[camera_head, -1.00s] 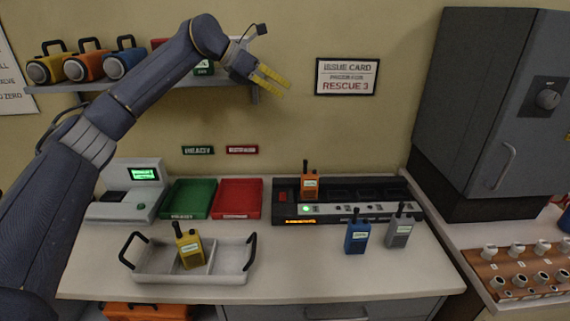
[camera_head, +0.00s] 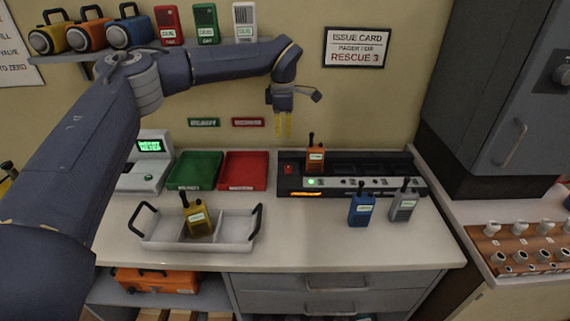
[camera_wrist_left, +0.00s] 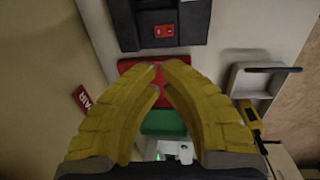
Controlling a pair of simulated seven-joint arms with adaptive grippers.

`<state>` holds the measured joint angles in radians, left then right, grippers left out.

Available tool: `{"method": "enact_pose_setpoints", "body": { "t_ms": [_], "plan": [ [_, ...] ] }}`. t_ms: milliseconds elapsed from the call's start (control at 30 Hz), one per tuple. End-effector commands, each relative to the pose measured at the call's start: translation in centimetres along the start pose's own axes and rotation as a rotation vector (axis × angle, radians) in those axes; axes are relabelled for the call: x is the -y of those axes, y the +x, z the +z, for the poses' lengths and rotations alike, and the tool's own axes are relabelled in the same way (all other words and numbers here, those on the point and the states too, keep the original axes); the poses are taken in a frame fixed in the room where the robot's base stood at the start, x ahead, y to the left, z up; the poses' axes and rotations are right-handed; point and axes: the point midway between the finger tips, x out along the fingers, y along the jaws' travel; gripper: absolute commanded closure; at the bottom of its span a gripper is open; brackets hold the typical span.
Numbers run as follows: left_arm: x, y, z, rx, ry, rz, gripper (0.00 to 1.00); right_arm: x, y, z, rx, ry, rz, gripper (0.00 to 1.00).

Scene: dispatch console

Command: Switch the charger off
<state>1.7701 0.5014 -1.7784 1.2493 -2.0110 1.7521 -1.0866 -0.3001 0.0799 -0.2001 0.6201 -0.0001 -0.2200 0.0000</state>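The charger (camera_head: 350,187) is a long black unit on the counter with a grey front strip, a green light and a lit orange display. Its red switch (camera_head: 288,169) is at the left end; the switch also shows at the top of the left wrist view (camera_wrist_left: 164,31). An orange radio (camera_head: 315,158) stands in the charger's left slot; the other slots look empty. My left gripper (camera_head: 283,136) points down above and behind the charger's left end, apart from it. My right gripper is not seen.
A red tray (camera_head: 244,171) and green tray (camera_head: 195,170) lie left of the charger. A white carrier (camera_head: 236,239) with a yellow radio (camera_head: 197,217) is in front. Blue (camera_head: 361,209) and grey (camera_head: 403,205) radios stand before the charger. A grey cabinet (camera_head: 515,110) is at right.

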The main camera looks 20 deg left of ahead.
Motion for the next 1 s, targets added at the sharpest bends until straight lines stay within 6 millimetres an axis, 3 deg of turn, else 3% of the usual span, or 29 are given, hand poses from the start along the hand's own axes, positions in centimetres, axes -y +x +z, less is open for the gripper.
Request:
{"method": "enact_pose_setpoints", "body": {
  "t_ms": [533, 667, 1000],
  "plan": [
    [0.0, 0.7, -0.2, -0.006, -0.001, -0.001, 1.00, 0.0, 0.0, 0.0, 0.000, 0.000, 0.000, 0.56],
    [0.0, 2.3, -0.2, -0.006, 0.000, -0.002, 1.00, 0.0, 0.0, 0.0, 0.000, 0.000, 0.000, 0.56],
    [0.0, 8.3, -0.2, -0.005, 0.000, -0.001, 1.00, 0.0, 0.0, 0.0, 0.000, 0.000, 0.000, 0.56]
  ]
}}
